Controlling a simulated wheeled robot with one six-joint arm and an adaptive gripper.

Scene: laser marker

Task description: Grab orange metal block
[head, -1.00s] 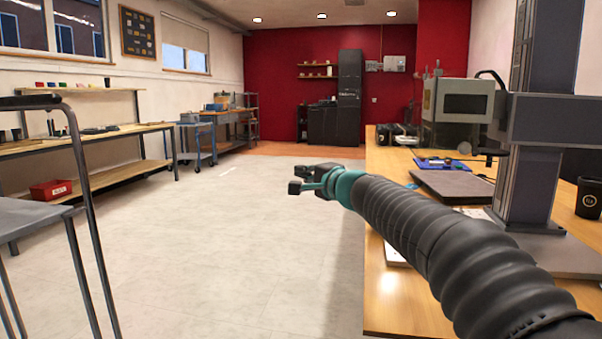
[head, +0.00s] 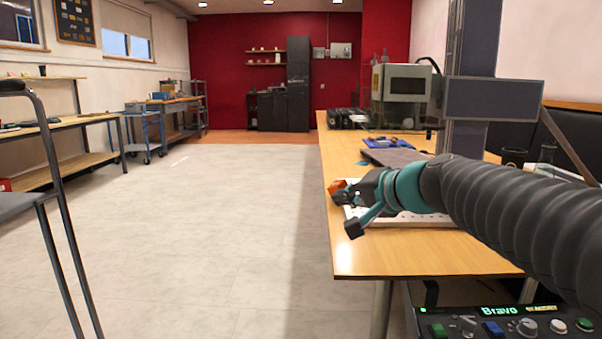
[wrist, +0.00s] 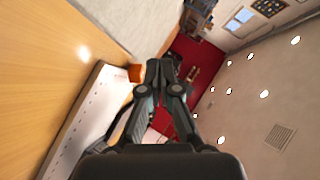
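The orange metal block (head: 338,184) shows as a small orange patch near the left edge of the wooden table, partly hidden behind my gripper. In the wrist view the orange block (wrist: 136,73) is just left of the fingertips, by the end of the white perforated plate. My gripper (head: 346,213) is at the table's left edge, in front of the block in the head view. Its two fingertips look apart, with nothing between them. In the wrist view my gripper (wrist: 160,68) looks narrow, and its gap is hard to see. I see no clear contact with the block.
The wooden table (head: 370,260) carries a white perforated plate (head: 410,219) beside my arm, a dark flat slab (head: 392,157) and a marker machine on a column (head: 468,90). A control panel (head: 505,325) is at the lower right.

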